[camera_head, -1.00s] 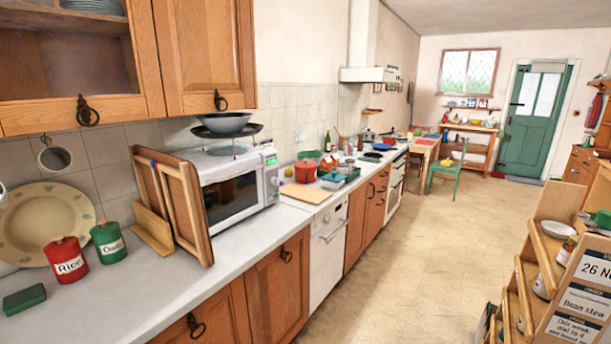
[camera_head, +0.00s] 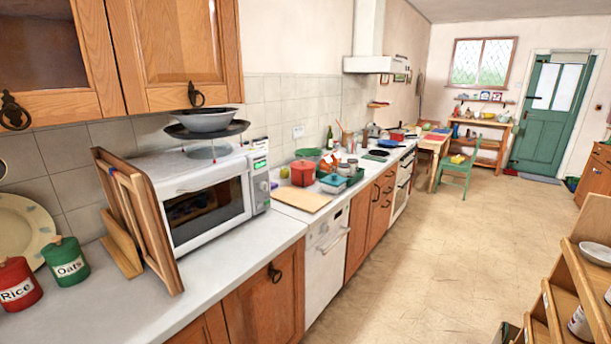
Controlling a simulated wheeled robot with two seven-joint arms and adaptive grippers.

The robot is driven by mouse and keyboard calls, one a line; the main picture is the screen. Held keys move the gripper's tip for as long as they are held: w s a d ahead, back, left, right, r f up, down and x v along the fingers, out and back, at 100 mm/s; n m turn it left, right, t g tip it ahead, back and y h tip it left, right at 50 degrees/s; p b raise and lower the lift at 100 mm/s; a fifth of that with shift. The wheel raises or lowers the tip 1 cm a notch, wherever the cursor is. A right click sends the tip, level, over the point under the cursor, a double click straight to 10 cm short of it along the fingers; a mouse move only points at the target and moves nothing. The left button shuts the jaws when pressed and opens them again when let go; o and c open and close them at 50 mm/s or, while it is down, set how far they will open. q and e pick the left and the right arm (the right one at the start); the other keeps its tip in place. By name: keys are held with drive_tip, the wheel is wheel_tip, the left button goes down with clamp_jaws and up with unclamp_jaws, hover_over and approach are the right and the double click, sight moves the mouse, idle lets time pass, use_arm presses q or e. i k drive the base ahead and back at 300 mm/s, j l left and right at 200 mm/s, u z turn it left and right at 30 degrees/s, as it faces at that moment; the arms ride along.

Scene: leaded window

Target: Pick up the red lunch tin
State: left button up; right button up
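A small red container (camera_head: 303,173) with a darker top stands on the worktop beyond the microwave, at the back of a pale wooden board (camera_head: 300,199). I cannot tell for sure whether it is the lunch tin. A red canister marked "Rice" (camera_head: 18,287) stands near, at the left edge, beside a green "Oats" canister (camera_head: 66,262). Another red item, pan-like (camera_head: 397,135), is small on the far worktop. Neither of my grippers is in view.
Teal-lidded boxes (camera_head: 334,182) sit right of the red container. A wooden shelf unit (camera_head: 565,290) stands at the right. The tiled floor (camera_head: 420,260) between is clear.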

sight(307, 178)
drive_tip(key=i+l, duration=0.25)
drive_tip(key=i, duration=0.25)
drive_tip(key=i+l, duration=0.25)
drive_tip(key=i, duration=0.3)
drive_tip(key=i+l, duration=0.25)
drive_tip(key=i, duration=0.25)
drive_tip(key=i+l, duration=0.25)
drive_tip(key=i, duration=0.3)
drive_tip(key=k+l+z, duration=0.2)
drive_tip(key=k+l, duration=0.2)
drive_tip(key=i+j+z, duration=0.2)
drive_tip(key=i+j+u, duration=0.1)
drive_tip(key=u, duration=0.2)
